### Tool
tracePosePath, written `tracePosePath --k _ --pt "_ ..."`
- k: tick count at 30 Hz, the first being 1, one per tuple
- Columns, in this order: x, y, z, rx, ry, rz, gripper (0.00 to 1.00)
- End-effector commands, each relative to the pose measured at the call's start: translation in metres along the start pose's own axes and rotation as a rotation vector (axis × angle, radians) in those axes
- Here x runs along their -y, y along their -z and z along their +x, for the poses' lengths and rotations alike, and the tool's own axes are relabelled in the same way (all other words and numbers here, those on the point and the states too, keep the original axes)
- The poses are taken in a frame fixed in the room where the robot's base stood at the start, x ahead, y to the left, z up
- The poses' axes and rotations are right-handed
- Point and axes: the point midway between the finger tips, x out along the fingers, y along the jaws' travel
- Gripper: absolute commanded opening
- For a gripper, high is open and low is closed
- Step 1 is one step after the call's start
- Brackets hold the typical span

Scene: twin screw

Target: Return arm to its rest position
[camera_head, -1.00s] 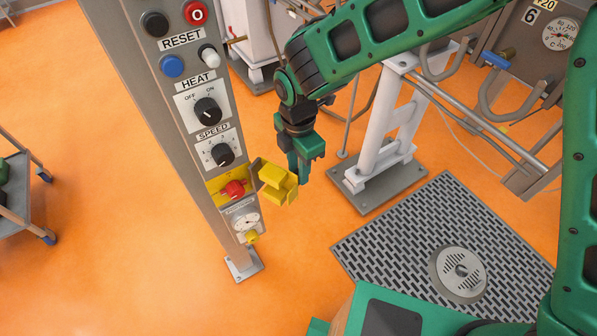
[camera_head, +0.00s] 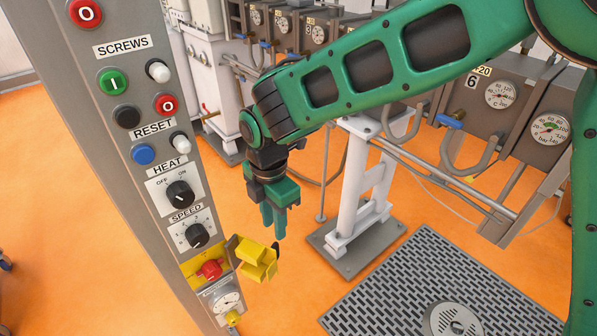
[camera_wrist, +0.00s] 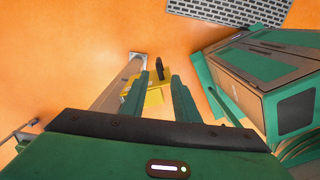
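My green arm (camera_head: 390,65) reaches across the head view from the right. My gripper (camera_head: 273,228) hangs fingers down at the arm's end, to the right of the grey control column. In the wrist view my gripper (camera_wrist: 174,90) shows two green fingers with a gap between them and nothing held. The yellow hinged cover (camera_head: 257,259) on the column stands open beside the red knob (camera_head: 210,269), below and left of my fingers. It shows beyond the fingertips in the wrist view (camera_wrist: 152,97). I see no contact between gripper and cover.
The control column (camera_head: 120,180) carries several buttons and dials. A white support frame (camera_head: 365,190) stands right of my gripper, with pipes and gauges (camera_head: 500,95) behind it. A floor grate (camera_head: 400,290) lies at lower right. Orange floor is open left of the column.

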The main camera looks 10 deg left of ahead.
Motion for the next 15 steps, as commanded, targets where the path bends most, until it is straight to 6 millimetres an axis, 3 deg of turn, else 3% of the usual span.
tracePosePath --k 4,7,11,15 --pt "0.002 -0.007 -0.002 0.003 -0.001 0.022 0.28" --pt "0.011 -0.033 -0.010 0.013 -0.002 0.113 0.28" --pt "0.042 -0.095 -0.030 0.037 -0.004 0.351 0.28" --pt "0.095 -0.167 -0.054 0.064 -0.007 0.684 0.28"
